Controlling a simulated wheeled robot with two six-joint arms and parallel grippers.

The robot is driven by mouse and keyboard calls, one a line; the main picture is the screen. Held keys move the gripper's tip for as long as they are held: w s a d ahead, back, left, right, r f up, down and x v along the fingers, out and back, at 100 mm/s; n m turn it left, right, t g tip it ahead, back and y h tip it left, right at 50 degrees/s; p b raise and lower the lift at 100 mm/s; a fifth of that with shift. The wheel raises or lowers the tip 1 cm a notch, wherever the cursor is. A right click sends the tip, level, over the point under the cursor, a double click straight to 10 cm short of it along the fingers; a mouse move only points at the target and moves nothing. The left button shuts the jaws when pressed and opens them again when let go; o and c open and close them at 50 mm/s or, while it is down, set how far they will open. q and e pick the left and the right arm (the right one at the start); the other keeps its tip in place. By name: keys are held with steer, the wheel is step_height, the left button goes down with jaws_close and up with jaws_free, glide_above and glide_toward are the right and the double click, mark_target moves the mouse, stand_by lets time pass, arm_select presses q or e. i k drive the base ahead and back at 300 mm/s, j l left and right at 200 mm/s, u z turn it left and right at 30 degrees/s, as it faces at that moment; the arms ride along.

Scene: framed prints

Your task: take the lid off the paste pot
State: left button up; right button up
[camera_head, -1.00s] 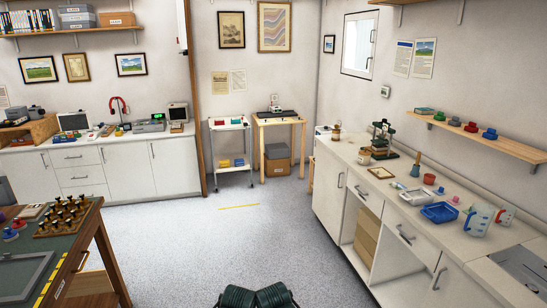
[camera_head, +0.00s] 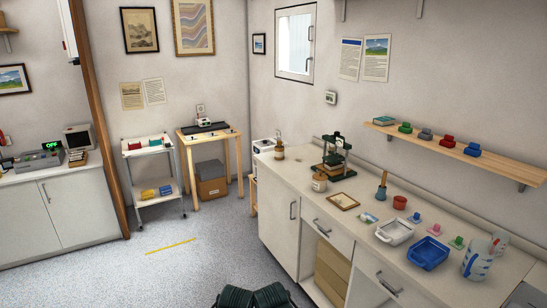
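A small cream-coloured jar with a brownish top (camera_head: 319,182) stands on the right-hand counter, in front of the dark green press. It may be the paste pot; it is too small to tell for sure, and its top appears to be on. A second small brown jar with a thin neck or handle (camera_head: 279,152) stands farther back on the same counter.
The counter (camera_head: 298,174) also holds a green press (camera_head: 336,157), small frame (camera_head: 343,201), blue cup with brush (camera_head: 381,192), red pot (camera_head: 399,202), white tray (camera_head: 395,232), blue tray (camera_head: 428,253) and jug (camera_head: 478,259). A shelf (camera_head: 470,155) hangs above. The floor (camera_head: 190,270) in front is clear.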

mark_target(319, 176)
steer(key=i, duration=1.35)
steer(key=i+j+z, duration=0.1)
steer(key=i+z, duration=0.35)
steer(key=i, duration=0.25)
steer(key=i+z, duration=0.45)
steer(key=z, duration=0.25)
steer(key=i+j+z, duration=0.1)
steer(key=i+z, duration=0.25)
steer(key=k, duration=0.1)
